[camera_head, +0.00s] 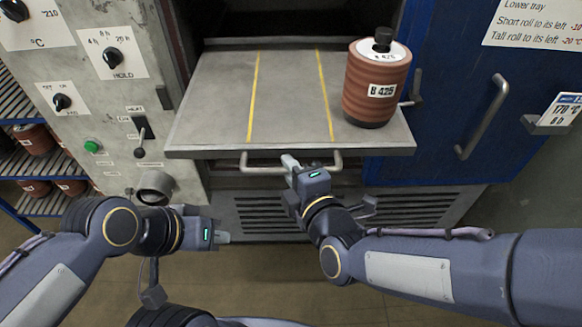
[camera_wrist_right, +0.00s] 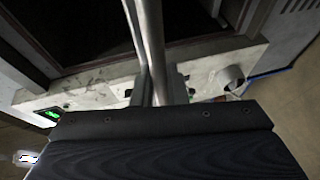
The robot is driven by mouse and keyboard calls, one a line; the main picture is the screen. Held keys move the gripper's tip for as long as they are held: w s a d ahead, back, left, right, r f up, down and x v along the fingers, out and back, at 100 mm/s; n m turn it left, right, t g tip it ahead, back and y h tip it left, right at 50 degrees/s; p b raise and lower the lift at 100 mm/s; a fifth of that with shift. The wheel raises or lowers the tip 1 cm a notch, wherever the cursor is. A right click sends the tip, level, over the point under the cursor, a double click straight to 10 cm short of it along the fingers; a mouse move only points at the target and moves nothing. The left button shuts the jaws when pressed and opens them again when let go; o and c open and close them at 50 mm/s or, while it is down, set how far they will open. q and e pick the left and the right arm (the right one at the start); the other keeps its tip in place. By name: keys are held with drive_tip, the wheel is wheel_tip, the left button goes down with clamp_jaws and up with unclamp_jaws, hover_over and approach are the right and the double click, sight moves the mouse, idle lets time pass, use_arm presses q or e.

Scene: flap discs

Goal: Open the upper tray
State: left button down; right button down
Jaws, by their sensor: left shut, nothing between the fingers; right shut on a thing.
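The grey tray (camera_head: 210,100) sticks out of the dark oven opening, with two yellow lines across it and a bar handle (camera_head: 252,166) under its front edge. I take it as the upper tray; no other tray shows. A ribbed brown roll (camera_head: 365,90) labelled B 425 stands upright on its right side, with a black knob on top. My right gripper (camera_head: 290,161) is shut on the handle near its middle. The handle bar (camera_wrist_right: 148,40) also shows in the right wrist view, running into the fingers. My left gripper (camera_head: 224,237) is shut and empty, below and left of the tray.
A control panel (camera_head: 105,95) with knobs and a lever stands left of the opening. A round pipe stub (camera_head: 155,187) juts out below it. The blue door (camera_head: 450,90) with its handle (camera_head: 482,118) stands at the right. A rack (camera_head: 45,203) with brown rolls is at far left.

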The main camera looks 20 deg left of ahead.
drive_tip(key=c, duration=1.5)
unclamp_jaws()
drive_tip(key=shift+o, duration=0.2)
drive_tip(key=v, duration=0.7)
drive_tip(key=shift+s+d+p, duration=0.2)
drive_tip(key=shift+s+p, duration=0.15)
drive_tip(key=shift+p, duration=0.1)
